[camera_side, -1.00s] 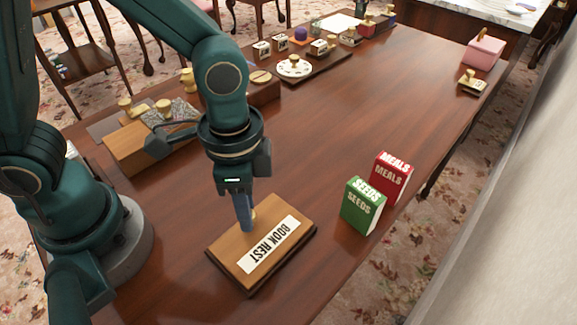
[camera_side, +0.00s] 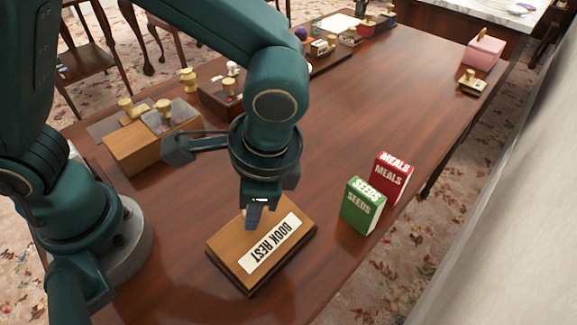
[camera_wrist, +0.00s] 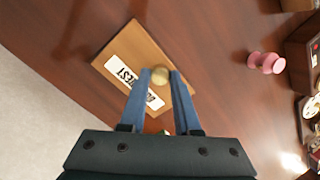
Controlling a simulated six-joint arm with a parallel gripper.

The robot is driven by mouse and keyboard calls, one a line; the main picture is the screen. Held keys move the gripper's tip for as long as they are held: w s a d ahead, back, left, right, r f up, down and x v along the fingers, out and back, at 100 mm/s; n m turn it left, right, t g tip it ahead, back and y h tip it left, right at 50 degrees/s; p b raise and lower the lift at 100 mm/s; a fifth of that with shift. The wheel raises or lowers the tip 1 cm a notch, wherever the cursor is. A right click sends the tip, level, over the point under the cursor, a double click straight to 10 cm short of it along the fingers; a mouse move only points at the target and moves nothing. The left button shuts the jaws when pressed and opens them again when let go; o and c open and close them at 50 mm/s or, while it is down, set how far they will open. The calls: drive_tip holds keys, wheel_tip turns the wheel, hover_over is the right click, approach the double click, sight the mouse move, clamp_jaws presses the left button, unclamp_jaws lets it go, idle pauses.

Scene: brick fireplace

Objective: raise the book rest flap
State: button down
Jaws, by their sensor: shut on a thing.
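The book rest (camera_side: 225,246) is a wooden board with a white "BOOK REST" label, near the front of the table. Its flap looks flat or nearly flat on its base; a small lift is hard to tell. My gripper (camera_side: 254,216) is low over its back edge, slanted. In the wrist view my gripper (camera_wrist: 160,78) is shut on a small round brass knob (camera_wrist: 160,75) at the edge of the book rest (camera_wrist: 128,52), one blue finger on each side. In the side view the fingers mostly hide the knob.
Green "SEEDS" (camera_side: 362,208) and red "MEALS" (camera_side: 394,178) boxes stand right of the book rest. A wooden box (camera_side: 140,152) with brass knobs lies to the left. A pink knob-like thing (camera_wrist: 266,62) shows in the wrist view. The table's middle is clear.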

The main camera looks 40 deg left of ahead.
sight(272, 242)
drive_tip(key=shift+d+r+y, duration=0.3)
drive_tip(key=shift+d+y, duration=0.25)
drive_tip(key=shift+y, duration=0.25)
drive_tip(key=shift+d+r+y, duration=0.25)
drive_tip(key=shift+d+y, duration=0.3)
drive_tip(key=shift+y, duration=0.25)
drive_tip(key=shift+d+r+y, duration=0.3)
drive_tip(key=shift+d+y, duration=0.25)
drive_tip(key=shift+y, duration=0.25)
drive_tip(key=c, duration=0.6)
unclamp_jaws()
drive_tip(key=shift+r, duration=0.2)
drive_tip(key=w+a+r, duration=0.1)
drive_tip(key=a+r, duration=0.2)
drive_tip(key=w+a+r, duration=0.1)
drive_tip(key=a+r, duration=0.3)
drive_tip(key=w+a+r, duration=0.1)
drive_tip(key=a+r, duration=0.2)
drive_tip(key=a, duration=0.1)
drive_tip(key=shift+a+r, duration=0.1)
drive_tip(key=shift+r, duration=0.25)
